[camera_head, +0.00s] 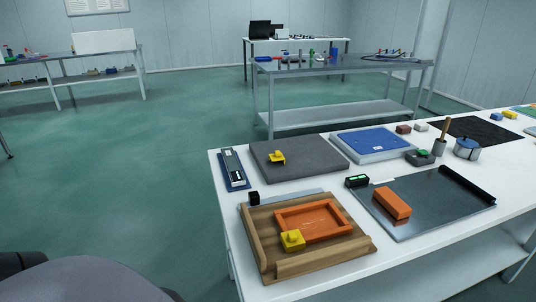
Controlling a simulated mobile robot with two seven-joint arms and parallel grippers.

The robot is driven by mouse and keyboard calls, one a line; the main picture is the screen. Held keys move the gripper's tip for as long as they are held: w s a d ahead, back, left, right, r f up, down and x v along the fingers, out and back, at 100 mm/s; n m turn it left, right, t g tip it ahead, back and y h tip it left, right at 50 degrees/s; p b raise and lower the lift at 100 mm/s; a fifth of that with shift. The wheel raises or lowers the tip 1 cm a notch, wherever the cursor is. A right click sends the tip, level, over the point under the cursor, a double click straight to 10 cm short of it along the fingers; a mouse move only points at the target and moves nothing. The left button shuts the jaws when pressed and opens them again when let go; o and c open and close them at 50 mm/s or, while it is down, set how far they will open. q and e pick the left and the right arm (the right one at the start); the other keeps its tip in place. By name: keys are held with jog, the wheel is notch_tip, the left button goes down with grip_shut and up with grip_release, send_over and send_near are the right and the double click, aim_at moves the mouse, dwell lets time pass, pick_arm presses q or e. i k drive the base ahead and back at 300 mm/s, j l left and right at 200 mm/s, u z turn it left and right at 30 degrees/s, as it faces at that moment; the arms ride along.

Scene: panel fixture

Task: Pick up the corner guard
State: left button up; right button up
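Two small yellow pieces look like corner guards; I cannot tell which one the task names. One yellow corner guard (277,157) sits on a dark grey pad (310,166) on the white table. The other yellow corner guard (292,240) sits at the near left corner of an orange rectangular panel (339,232). That panel lies in a wooden fixture (262,250) with raised edges.
The white table (395,270) also holds a dark metal tray (440,207) with an orange block (391,203), a blue-topped scale (372,141), a slim device (233,166) and a small black block (254,198). Green floor lies open to the left. Other tables stand farther back.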

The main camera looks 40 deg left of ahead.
aim_at(277, 156)
jog(key=j, duration=3.25)
